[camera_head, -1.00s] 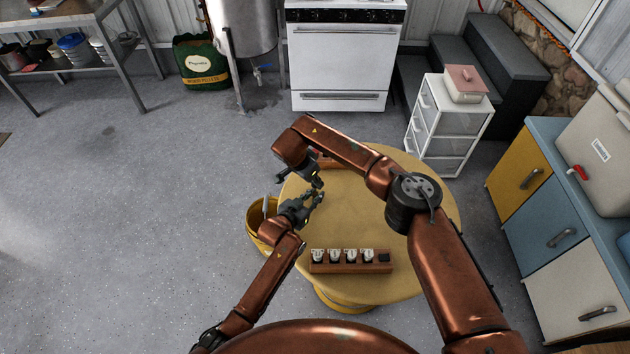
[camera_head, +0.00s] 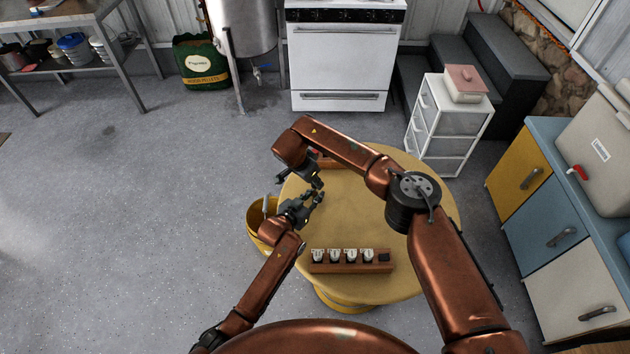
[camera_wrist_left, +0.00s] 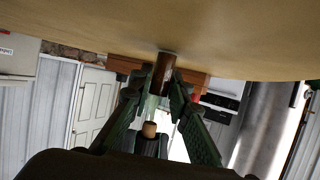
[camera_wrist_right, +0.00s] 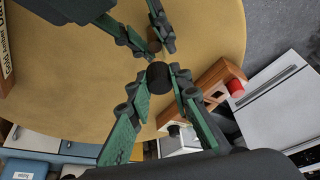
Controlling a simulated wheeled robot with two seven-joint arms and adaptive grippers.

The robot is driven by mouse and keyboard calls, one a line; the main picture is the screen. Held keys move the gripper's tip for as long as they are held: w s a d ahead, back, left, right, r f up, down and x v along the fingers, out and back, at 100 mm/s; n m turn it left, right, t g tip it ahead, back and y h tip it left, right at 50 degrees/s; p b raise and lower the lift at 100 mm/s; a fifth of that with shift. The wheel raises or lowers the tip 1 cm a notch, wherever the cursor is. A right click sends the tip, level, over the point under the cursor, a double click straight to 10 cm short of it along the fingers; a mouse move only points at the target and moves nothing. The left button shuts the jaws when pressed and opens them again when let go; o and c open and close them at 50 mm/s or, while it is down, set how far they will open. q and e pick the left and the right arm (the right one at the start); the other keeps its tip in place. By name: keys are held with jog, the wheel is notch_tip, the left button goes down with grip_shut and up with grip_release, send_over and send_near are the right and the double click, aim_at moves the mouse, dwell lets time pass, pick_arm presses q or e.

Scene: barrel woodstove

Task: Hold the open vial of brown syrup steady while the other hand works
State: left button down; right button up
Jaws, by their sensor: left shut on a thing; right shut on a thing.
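My left gripper (camera_head: 319,197) is shut on the vial, over the left part of the round table (camera_head: 410,230). In the left wrist view the vial (camera_wrist_left: 163,70) has brown syrup at its table end and clear glass beyond. My right gripper (camera_head: 317,183) is close by, shut on a dark-topped stopper; its round black top (camera_wrist_right: 159,77) shows in the right wrist view. In the left wrist view the stopper's tan, cork-like end (camera_wrist_left: 149,129) appears just apart from the vial's mouth. The vial is mostly hidden in the right wrist view. Both are too small to make out in the head view.
A wooden rack (camera_head: 350,267) with several small white-topped items stands at the table's near side. Another wooden block (camera_wrist_right: 215,80) with a red item (camera_wrist_right: 235,88) stands at the far side. A yellow bucket (camera_head: 256,228) is left of the table. The table's right side is clear.

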jog(key=shift+f, duration=1.2)
jog(key=o, duration=0.8)
jog(key=shift+f, duration=0.1)
jog(key=shift+o, duration=0.2)
jog(key=v, duration=1.2)
pick_arm(q)
jog(key=c, duration=1.7)
grip_release()
jog(key=shift+c, duration=0.2)
